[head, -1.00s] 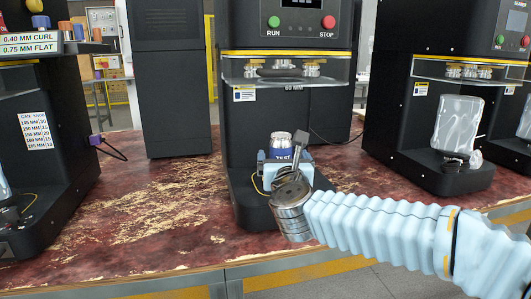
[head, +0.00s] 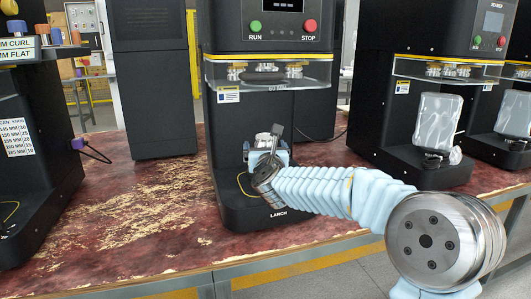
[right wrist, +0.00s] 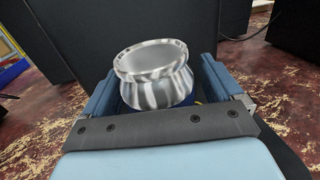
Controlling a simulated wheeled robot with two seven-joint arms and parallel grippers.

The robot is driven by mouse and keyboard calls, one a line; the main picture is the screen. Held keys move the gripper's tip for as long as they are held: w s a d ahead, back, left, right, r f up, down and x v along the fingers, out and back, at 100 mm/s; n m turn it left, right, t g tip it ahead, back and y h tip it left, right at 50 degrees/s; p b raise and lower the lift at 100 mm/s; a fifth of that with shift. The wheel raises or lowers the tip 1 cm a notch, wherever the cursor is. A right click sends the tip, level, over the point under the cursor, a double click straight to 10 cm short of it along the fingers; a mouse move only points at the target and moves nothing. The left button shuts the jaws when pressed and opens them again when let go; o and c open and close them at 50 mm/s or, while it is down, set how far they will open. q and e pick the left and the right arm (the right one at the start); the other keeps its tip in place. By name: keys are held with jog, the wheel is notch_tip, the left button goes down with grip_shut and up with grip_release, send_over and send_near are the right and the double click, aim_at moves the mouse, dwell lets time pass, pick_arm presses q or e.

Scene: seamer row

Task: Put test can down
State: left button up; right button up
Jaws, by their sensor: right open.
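The test can (head: 263,140) is silver and stands at the middle seamer (head: 232,195), which is marked LARCH, below its clear guard. Its lower part is hidden in the head view by my right wrist. In the right wrist view the can (right wrist: 155,82) shows a flared silver rim and a bit of blue low down. My right gripper (head: 266,157) is around the can, with one blue finger on each side. The fingers are open; contact with the can cannot be told. What lies under the can is hidden. My left gripper is not in view.
The guard (head: 270,72) and seaming head hang above the can. Another seamer (head: 425,85) stands to the right, with a clear-wrapped item (head: 437,120). A seamer (head: 35,150) is at the left. The worn red bench top (head: 140,210) is bare between the left and middle machines.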

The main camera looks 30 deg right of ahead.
jog(key=shift+c, duration=0.4)
jog(key=c, duration=0.9)
jog(key=shift+c, duration=1.3)
jog(key=shift+r, duration=0.15)
